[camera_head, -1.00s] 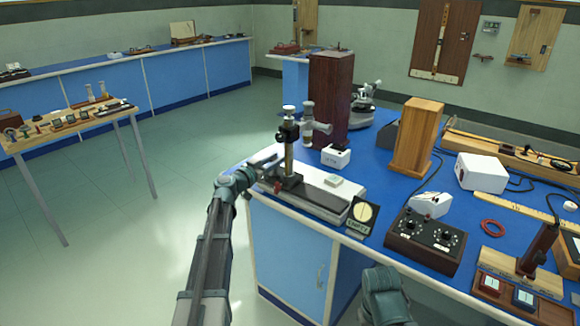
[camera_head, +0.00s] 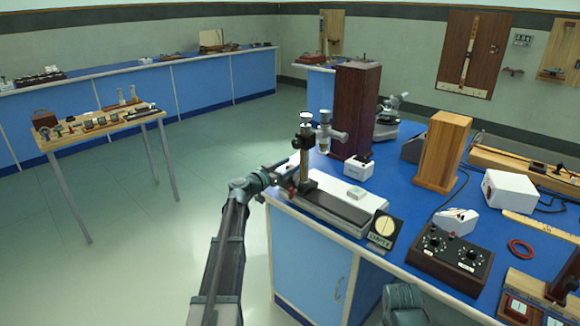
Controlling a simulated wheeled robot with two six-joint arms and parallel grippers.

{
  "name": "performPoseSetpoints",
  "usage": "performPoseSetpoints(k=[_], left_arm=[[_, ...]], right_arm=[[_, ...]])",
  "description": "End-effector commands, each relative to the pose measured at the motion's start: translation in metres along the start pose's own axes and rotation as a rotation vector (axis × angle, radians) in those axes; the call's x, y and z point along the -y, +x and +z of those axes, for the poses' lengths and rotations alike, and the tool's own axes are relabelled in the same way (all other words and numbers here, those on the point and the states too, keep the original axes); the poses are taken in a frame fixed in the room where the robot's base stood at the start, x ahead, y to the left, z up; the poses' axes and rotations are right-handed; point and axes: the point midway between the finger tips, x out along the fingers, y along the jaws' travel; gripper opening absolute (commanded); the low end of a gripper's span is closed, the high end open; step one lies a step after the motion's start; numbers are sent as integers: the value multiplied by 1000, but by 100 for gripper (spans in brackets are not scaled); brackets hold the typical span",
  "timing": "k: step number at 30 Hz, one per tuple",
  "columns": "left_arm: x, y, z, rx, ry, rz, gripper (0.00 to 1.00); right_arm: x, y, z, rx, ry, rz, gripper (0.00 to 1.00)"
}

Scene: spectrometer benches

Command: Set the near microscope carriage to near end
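The microscope carriage (camera_head: 306,186) carries an upright brass post with a black clamp and a grey horizontal microscope tube (camera_head: 330,134). It stands toward the left end of its long grey base (camera_head: 340,212) at the blue bench's edge. A small red part shows low on the carriage's left side. My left gripper (camera_head: 280,173) is at the carriage's left side, by the base's left end. Its fingers are small and partly overlap the carriage, so I cannot tell their opening or whether they touch it. My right gripper is out of view; only part of my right arm shows at the bottom.
A dial card (camera_head: 384,229) stands at the base's right end. A white box (camera_head: 358,168) and a dark wooden column (camera_head: 355,110) stand behind. A black control box (camera_head: 450,250) is to the right. Open floor (camera_head: 160,230) lies left of the bench.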

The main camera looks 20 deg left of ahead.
Motion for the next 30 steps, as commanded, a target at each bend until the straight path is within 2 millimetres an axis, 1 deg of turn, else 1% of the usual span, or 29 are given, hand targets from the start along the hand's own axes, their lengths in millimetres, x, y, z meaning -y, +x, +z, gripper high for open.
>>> performPoseSetpoints(k=[5,8,11,15,21,24,27,30], left_arm=[[-2,-2,0,0,0,2,62],[-2,-12,0,0,0,1,62],[-3,-30,0,0,0,0,62],[-3,-62,0,0,0,-1,62],[-2,-103,0,0,0,-2,62],[-1,-118,0,0,0,-2,62],[-1,-129,0,0,0,-1,62],[0,-135,0,0,0,-1,62]], right_arm=[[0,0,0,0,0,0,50],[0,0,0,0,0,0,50],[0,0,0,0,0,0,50],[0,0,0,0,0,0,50],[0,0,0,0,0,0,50],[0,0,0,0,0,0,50],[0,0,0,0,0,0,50],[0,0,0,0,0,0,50]])
